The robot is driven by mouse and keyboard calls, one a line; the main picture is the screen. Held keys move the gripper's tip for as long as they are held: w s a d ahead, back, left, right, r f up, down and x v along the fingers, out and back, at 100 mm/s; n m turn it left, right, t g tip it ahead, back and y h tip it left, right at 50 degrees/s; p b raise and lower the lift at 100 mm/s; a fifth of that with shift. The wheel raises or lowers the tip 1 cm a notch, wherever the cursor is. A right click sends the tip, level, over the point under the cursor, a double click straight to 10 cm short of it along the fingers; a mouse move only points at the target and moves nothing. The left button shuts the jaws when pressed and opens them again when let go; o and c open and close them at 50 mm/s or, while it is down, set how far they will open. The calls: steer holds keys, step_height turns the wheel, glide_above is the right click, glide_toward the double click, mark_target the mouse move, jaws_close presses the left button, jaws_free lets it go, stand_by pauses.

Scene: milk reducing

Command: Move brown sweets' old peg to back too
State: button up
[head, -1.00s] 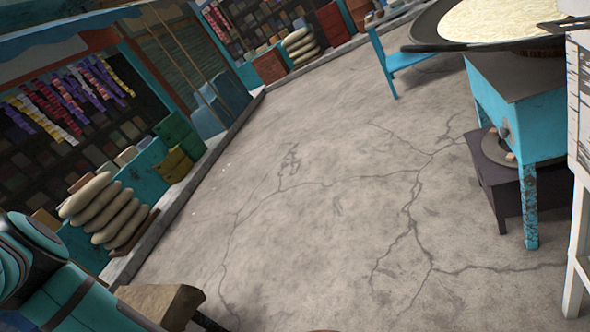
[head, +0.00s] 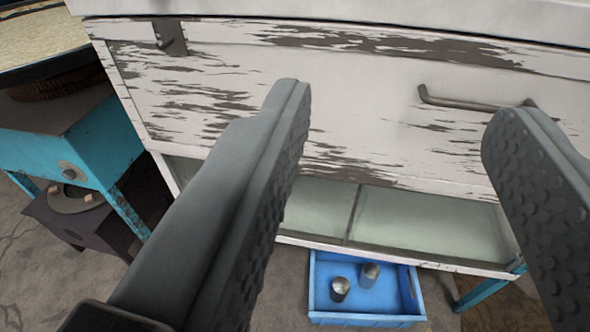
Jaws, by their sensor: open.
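I cannot make out any brown sweets or a clear peg. My gripper (head: 398,105) is open and empty, its two dark, studded fingers wide apart in front of a white cabinet (head: 375,140) with peeling paint. A small dark metal fitting (head: 170,38) sits on the upper left of the cabinet front; I cannot tell what it is. A dark bar handle (head: 470,103) is fixed on the right, seen between the fingers, its right end close to the right finger. Whatever lies on the cabinet top is out of view.
Glass panes (head: 415,220) run below the cabinet front. Under them a blue tray (head: 365,319) holds two metal cups (head: 340,289). Grey floor shows lower left.

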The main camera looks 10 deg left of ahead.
steer(key=o, duration=0.3)
steer(key=w+d+r+n+g+y, duration=0.15)
steer(key=w+r, duration=0.45)
steer(key=w, duration=0.6)
steer(key=w+r+g, duration=0.3)
steer(key=w+r, duration=0.2)
steer(key=w, duration=0.6)
steer(key=shift+t, duration=0.25)
steer(key=x, duration=1.1)
steer(key=shift+w+r, duration=0.1)
steer(key=shift+w, duration=0.2)
steer(key=shift+x, duration=2.65)
steer(key=shift+s, duration=0.15)
steer(key=c, duration=1.1)
